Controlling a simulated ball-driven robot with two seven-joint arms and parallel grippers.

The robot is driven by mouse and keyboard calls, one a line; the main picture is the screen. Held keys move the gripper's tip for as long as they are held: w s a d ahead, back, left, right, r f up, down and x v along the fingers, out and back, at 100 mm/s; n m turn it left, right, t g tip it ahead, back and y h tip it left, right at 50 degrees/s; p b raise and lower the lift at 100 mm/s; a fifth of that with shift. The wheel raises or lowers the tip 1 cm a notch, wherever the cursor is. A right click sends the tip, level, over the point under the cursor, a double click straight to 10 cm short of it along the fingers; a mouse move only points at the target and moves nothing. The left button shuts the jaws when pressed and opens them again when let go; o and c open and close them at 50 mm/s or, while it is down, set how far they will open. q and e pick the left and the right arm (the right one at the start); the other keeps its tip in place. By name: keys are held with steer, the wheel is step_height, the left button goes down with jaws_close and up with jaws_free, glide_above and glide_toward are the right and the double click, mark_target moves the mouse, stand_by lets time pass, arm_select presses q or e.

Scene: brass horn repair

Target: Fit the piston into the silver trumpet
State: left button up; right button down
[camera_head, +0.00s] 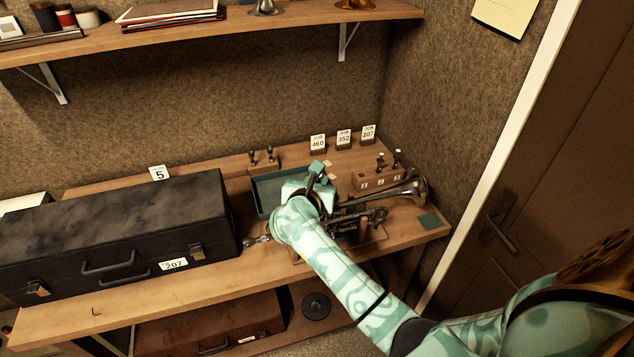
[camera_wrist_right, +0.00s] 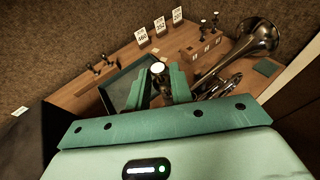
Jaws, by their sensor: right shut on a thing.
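The silver trumpet (camera_head: 408,192) lies on the right part of the bench, its bell toward the right; my arm hides part of it in the head view. In the right wrist view the trumpet (camera_wrist_right: 245,55) is at upper right. My right gripper (camera_head: 318,172) is above the tray, left of the trumpet. In the right wrist view my right gripper (camera_wrist_right: 160,88) is shut on a piston (camera_wrist_right: 158,70) with a pale round top, held apart from the trumpet. Its lower end is hidden. My left gripper is not in view.
A numbered wooden block (camera_head: 376,181) behind the trumpet holds two pistons. A green tray (camera_head: 265,193) lies left of it. A black case (camera_head: 120,235) tagged 207 fills the bench's left. Job cards (camera_head: 343,138) stand at the back. A shelf (camera_head: 250,25) hangs above.

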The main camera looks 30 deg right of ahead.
step_height(320, 180, down, 8)
steer(key=b, duration=0.7)
stand_by(2.4)
step_height(320, 180, up, 7)
steer(key=p, duration=0.5)
steer(key=shift+r+p, duration=0.2)
steer(key=shift+p, duration=0.1)
stand_by(0.7)
steer(key=shift+b, duration=0.35)
stand_by(1.5)
steer(key=shift+f+b, duration=0.8)
steer(key=shift+f, duration=0.1)
